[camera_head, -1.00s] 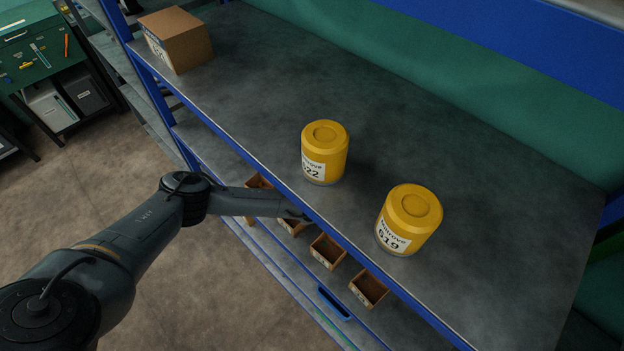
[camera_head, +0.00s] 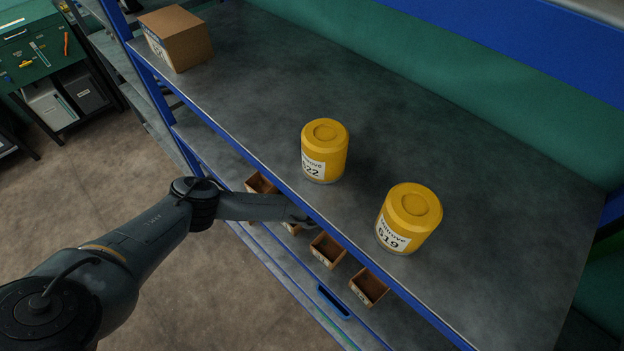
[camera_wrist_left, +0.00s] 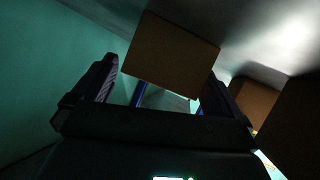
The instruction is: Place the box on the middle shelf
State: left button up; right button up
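In the left wrist view a plain brown box (camera_wrist_left: 170,55) lies ahead of my left gripper (camera_wrist_left: 160,75), tilted in the picture. The two dark fingers stand wide apart, one toward each side of the box. I see no clear contact; the right finger is close to the box's lower right corner. In the head view my left arm reaches under the front edge of the top shelf (camera_head: 260,70), which hides the gripper and this box. The middle shelf (camera_head: 210,155) shows only as a strip below that edge. My right gripper is in neither view.
The top shelf carries a cardboard box (camera_head: 178,40) and two yellow canisters (camera_head: 325,152) (camera_head: 408,220). Several small open bins (camera_head: 327,252) sit below the shelf edge near my forearm. In the wrist view another brown box (camera_wrist_left: 255,103) stands at right.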

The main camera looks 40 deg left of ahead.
pick_arm(q)
jog(key=shift+r, duration=0.15)
jog(key=v, duration=1.2)
jog(key=shift+b, duration=0.45)
jog(key=shift+w+d, duration=0.1)
